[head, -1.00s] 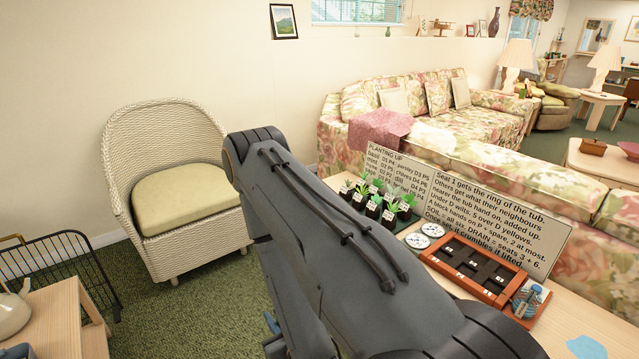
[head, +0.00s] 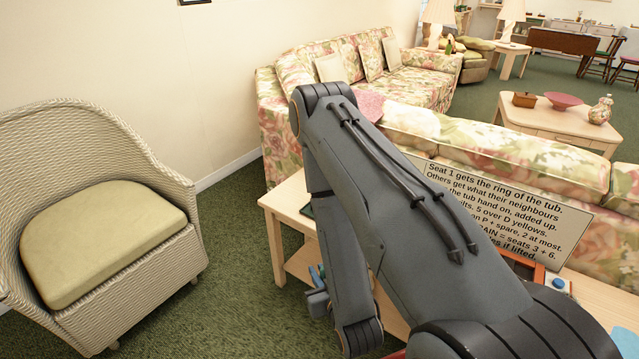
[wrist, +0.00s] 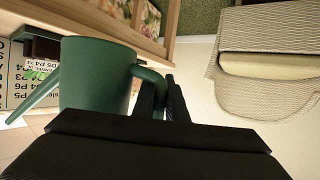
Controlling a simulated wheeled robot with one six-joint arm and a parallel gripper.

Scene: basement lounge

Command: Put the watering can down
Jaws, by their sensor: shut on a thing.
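The watering can (wrist: 95,80) is green and shows in the wrist view at the left, with its spout reaching to the left edge and its handle to the right. My gripper (wrist: 165,92) is shut on the handle, with the dark fingers around it. The picture does not show clearly whether anything touches the can from below. In the head view my arm hides the can and most of the gripper.
A light wooden table (head: 285,205) stands in front of a floral sofa (head: 500,155). A wicker armchair (head: 100,215) stands at the left. Green carpet between chair and table is free.

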